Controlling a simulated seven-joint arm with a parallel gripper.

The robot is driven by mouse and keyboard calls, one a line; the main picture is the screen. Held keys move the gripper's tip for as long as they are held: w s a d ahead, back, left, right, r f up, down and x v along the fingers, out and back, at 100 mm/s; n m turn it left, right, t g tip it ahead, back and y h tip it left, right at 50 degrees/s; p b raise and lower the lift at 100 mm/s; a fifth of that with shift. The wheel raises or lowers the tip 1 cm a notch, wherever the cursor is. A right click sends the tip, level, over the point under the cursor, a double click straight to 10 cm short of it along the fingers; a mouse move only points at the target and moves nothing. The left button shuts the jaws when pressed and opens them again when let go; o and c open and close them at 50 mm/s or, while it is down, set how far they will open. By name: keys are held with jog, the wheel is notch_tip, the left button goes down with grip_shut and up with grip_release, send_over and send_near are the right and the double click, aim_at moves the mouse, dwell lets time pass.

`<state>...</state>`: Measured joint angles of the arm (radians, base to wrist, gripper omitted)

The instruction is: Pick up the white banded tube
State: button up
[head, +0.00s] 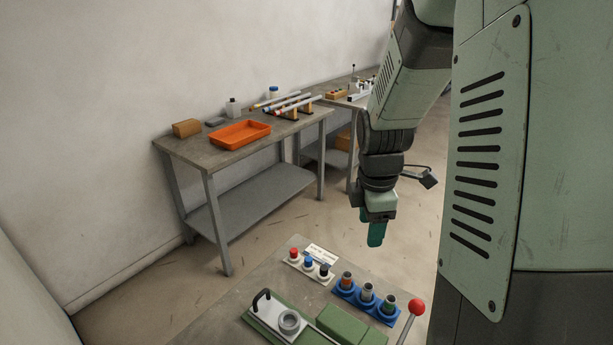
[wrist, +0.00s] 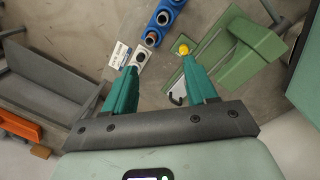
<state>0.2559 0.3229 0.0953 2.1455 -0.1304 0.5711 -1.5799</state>
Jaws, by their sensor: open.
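My gripper (head: 376,238) hangs in the air above the near table in the head view. In the wrist view its two teal fingers are spread apart (wrist: 160,65), with nothing between them. Several long tubes lie side by side on a rack (head: 292,115) on the far bench, well away from my gripper. One is a pale tube (head: 292,103); I cannot tell which of them is the white banded one. Short tubes also stand in a blue holder (head: 357,296) on the near table, their bands too small to read. The blue holder also shows in the wrist view (wrist: 152,27).
The near table holds a white block (head: 308,268) with red, blue and dark pegs, a green jig (head: 345,325) with a metal ring, and a red-knobbed lever (head: 416,307). An orange tray (head: 240,134) sits on the far bench. Open floor lies between the tables.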

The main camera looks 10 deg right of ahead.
notch_tip(320, 180, down, 10)
jog(key=w+d+f+n+g, duration=0.1)
jog(key=w+d+n, duration=0.15)
jog(key=n, duration=0.25)
send_over(369, 285)
jog(key=shift+y, duration=0.4)
jog(key=f, duration=0.5)
jog(key=shift+s+a+f, duration=0.1)
jog(key=shift+s+a, duration=0.05)
jog(key=shift+s, duration=0.1)
jog(key=shift+s+f, duration=0.1)
jog(key=shift+f, duration=2.7)
jog(key=shift+c, duration=0.2)
grip_shut()
notch_tip(369, 285, up, 13)
